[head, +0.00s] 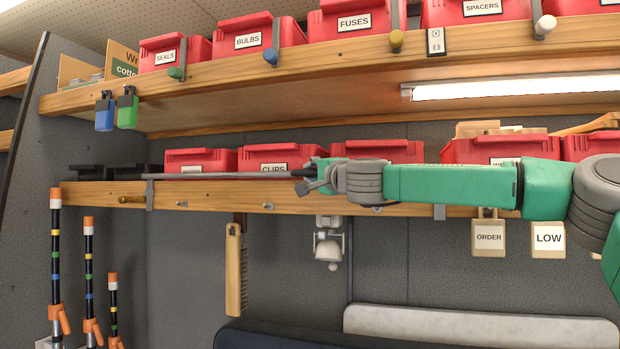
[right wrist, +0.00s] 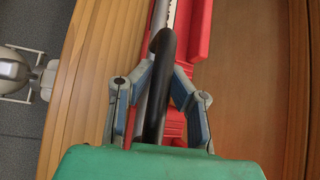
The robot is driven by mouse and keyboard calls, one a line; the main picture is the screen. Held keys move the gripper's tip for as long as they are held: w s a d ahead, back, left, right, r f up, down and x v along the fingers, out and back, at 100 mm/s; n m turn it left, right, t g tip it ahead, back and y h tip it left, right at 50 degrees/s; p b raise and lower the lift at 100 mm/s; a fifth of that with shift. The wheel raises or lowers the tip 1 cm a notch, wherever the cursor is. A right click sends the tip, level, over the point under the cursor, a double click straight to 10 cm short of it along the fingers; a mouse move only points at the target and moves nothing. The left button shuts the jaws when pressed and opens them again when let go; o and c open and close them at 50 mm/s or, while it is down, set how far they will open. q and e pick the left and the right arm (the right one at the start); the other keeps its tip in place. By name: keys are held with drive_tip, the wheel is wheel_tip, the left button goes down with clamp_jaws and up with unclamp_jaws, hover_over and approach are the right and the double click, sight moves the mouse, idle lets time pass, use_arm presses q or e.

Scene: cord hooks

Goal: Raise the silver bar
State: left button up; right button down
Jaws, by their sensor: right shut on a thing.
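The silver bar (head: 225,175) is long and thin and lies nearly level along the front of the lower shelf in the head view. Its far left end is by a grey bracket (head: 149,192) on the shelf edge; whether they touch I cannot tell. My right gripper (head: 313,181) is shut on the bar's dark right end. In the right wrist view the two fingers (right wrist: 166,77) close around this black grip (right wrist: 157,100), and the silver part (right wrist: 159,18) runs away beyond it. My left gripper is not in view.
The lower shelf (head: 225,196) carries several red bins, one marked CLIPS (head: 262,158). The upper shelf (head: 280,62) with more bins overhangs it. A wooden brush-like tool (head: 234,268) and a white fixture (head: 328,245) hang below. Striped poles (head: 89,270) stand at left.

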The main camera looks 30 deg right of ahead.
wheel_tip(320, 180, up, 5)
drive_tip(key=shift+r+p, duration=0.1)
drive_tip(key=shift+p, duration=1.15)
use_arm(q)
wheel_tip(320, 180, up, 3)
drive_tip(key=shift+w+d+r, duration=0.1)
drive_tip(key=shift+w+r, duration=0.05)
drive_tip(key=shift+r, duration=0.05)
use_arm(e)
drive_tip(key=shift+f, duration=0.2)
drive_tip(key=c, duration=1.5)
unclamp_jaws()
drive_tip(key=shift+s+a, duration=0.1)
drive_tip(key=shift+s+a+r, duration=0.1)
drive_tip(key=shift+s+r, duration=0.1)
drive_tip(key=shift+s, duration=0.1)
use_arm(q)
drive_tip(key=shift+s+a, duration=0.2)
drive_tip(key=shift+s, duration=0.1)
use_arm(e)
drive_tip(key=shift+w+f, duration=0.1)
drive_tip(key=shift+f, duration=0.05)
